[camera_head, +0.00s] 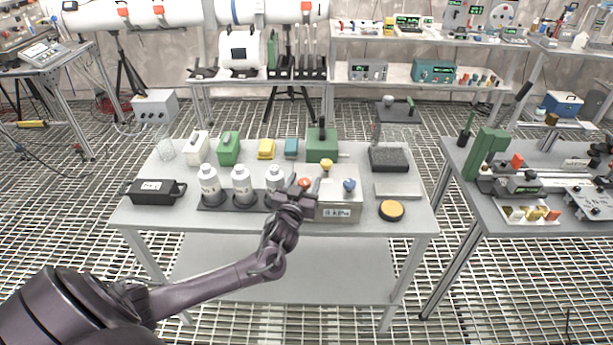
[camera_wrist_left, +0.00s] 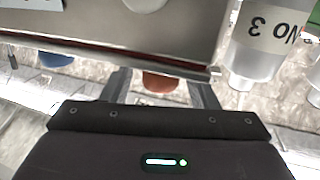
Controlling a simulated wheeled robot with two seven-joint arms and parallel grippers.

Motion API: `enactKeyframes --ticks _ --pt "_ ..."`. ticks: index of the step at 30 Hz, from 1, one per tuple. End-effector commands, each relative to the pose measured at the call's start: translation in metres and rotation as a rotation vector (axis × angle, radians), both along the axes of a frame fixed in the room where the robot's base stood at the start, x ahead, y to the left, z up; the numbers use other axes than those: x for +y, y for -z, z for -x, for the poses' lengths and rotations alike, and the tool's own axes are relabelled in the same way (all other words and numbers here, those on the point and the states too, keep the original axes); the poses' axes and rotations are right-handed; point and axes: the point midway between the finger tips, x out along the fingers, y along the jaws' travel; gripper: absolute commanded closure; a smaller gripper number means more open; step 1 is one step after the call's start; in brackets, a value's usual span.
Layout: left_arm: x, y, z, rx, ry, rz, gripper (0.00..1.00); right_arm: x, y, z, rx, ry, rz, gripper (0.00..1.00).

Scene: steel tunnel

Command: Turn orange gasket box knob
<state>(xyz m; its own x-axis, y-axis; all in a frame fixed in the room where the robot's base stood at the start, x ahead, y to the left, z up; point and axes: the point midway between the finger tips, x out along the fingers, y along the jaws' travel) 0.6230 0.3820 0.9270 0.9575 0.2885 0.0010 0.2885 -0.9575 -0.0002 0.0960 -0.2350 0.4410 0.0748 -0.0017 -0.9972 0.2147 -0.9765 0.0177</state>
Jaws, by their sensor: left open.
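The grey box (camera_head: 340,213) with a "kPa" label stands near the front of the middle table. It carries an orange knob (camera_head: 305,182), a yellow knob (camera_head: 326,165) and a blue knob (camera_head: 349,185). My left gripper (camera_head: 303,195) is over the left part of the box, close to the orange knob. In the left wrist view the orange knob (camera_wrist_left: 163,82) lies between the two open fingers (camera_wrist_left: 160,92), with a gap visible on each side. The box panel (camera_wrist_left: 140,42) shows beyond it. My right gripper is out of view.
Several white bottles (camera_head: 242,183) stand in a dark rack left of the box; one, marked "No 3" (camera_wrist_left: 260,45), is close beside my left gripper. A yellow-topped round pad (camera_head: 391,209) lies to the right. A green block (camera_head: 322,146) stands behind.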

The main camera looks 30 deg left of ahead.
Motion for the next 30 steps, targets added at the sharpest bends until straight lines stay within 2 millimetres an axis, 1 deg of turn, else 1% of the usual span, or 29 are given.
enactKeyframes --ticks 1,3,6,10,15,25,26,30 --pt "0.001 -0.001 -0.007 -0.001 0.0 0.0 0.46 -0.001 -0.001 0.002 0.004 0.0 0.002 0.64" --pt "0.003 0.0 -0.013 0.0 0.0 0.001 0.46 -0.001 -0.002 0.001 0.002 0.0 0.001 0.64" --pt "0.005 0.0 -0.019 0.001 0.0 0.0 0.46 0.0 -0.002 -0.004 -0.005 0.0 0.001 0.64" --pt "0.006 0.001 -0.021 0.002 0.0 0.001 0.46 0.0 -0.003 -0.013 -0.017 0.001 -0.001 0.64" --pt "0.006 0.001 -0.021 0.002 0.0 0.001 0.46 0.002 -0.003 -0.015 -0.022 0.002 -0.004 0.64" --pt "0.006 0.001 -0.021 0.001 0.0 0.0 0.89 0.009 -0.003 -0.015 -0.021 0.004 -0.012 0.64" --pt "0.006 0.001 -0.021 0.001 0.0 0.0 0.91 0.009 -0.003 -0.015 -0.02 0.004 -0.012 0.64" --pt "0.006 0.001 -0.021 0.001 -0.006 0.0 0.91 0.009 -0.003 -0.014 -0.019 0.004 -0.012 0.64"
